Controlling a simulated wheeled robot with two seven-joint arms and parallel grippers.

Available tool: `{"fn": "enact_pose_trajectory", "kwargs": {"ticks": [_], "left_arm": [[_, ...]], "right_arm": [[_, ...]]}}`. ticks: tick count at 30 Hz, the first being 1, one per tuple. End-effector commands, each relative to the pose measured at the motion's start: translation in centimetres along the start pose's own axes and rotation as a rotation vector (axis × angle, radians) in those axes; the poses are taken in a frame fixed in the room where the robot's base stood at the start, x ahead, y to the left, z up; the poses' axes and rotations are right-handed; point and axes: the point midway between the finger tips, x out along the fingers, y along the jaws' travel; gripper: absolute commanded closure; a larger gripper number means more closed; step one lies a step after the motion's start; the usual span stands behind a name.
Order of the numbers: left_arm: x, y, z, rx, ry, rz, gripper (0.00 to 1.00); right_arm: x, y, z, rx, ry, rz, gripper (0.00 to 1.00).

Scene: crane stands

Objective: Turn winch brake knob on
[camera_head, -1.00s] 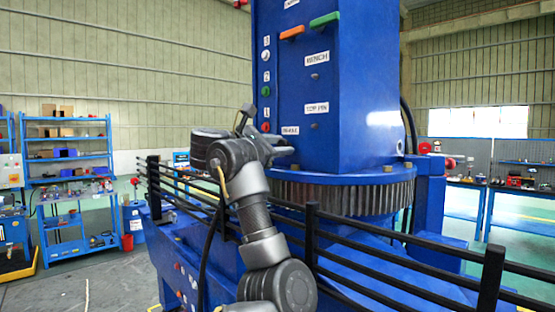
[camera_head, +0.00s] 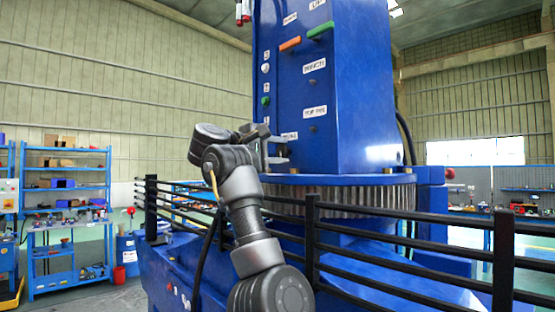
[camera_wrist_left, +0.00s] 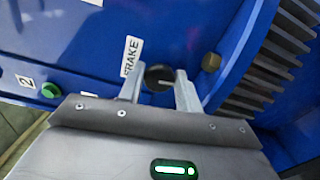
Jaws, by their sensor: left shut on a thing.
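The winch brake knob (camera_wrist_left: 158,76) is a small round black knob with a pale line on its face. It sits on the blue crane column (camera_head: 352,95), next to a white label ending in "RAKE" (camera_wrist_left: 131,56). My left gripper (camera_wrist_left: 160,85) has one finger on each side of the knob and is shut on it. In the head view my left gripper (camera_head: 277,150) is at the lower left of the column face, partly covering the brake label (camera_head: 289,136); the knob is hidden there. My right gripper is not in view.
A toothed ring (camera_head: 340,195) circles the column base. Orange (camera_head: 290,44) and green (camera_head: 320,30) handles are higher up. Blue shelves (camera_head: 68,200) stand at the left.

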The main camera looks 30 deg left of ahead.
Motion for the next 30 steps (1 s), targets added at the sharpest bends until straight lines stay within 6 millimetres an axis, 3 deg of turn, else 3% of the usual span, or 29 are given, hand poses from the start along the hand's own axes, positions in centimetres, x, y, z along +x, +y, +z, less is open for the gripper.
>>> {"fn": "enact_pose_trajectory", "kwargs": {"ticks": [9, 25, 26, 30], "left_arm": [[-0.07, 0.08, -0.10, 0.107, 0.005, 0.004, 0.89], [-0.14, 0.33, -0.10, 0.128, 0.007, 0.007, 0.89], [-0.14, 0.33, -0.10, 0.128, 0.007, 0.007, 0.62], [-0.13, 0.26, -0.09, 0.127, 0.006, 0.005, 0.45]], "right_arm": [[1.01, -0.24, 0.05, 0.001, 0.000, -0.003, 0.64], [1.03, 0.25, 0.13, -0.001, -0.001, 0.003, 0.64], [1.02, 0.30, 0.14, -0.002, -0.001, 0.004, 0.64], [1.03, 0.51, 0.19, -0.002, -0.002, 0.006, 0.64]]}}
